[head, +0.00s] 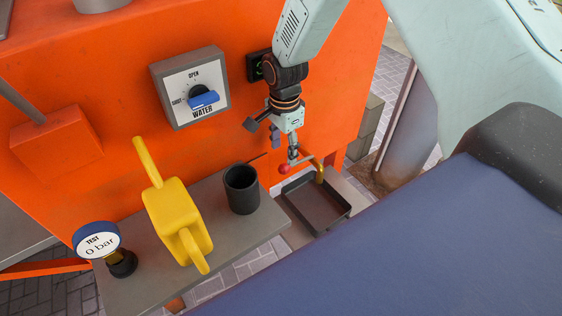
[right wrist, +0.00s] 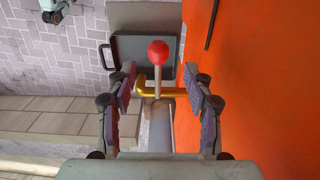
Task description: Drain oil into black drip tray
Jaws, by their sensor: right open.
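The black drip tray (head: 342,213) sits low beside the orange machine, beneath a brass spout (head: 319,169). A drain valve lever with a red ball knob (head: 284,169) stands by the spout. In the right wrist view the red knob (right wrist: 158,52) and its pale stem lie between my fingers, with the brass pipe (right wrist: 172,92) behind and the tray (right wrist: 122,48) beyond. My right gripper (right wrist: 160,82) is open, its fingers spread either side of the lever with visible gaps. In the head view the right gripper (head: 273,136) is above the knob. My left gripper is not in view.
A grey shelf (head: 145,283) holds a yellow jug (head: 178,215), a black cup (head: 241,188) and a TEST gauge reading 0 bar (head: 97,240). A WATER switch box (head: 191,88) is on the orange machine wall (head: 110,60), close to the right gripper. Paving surrounds the tray.

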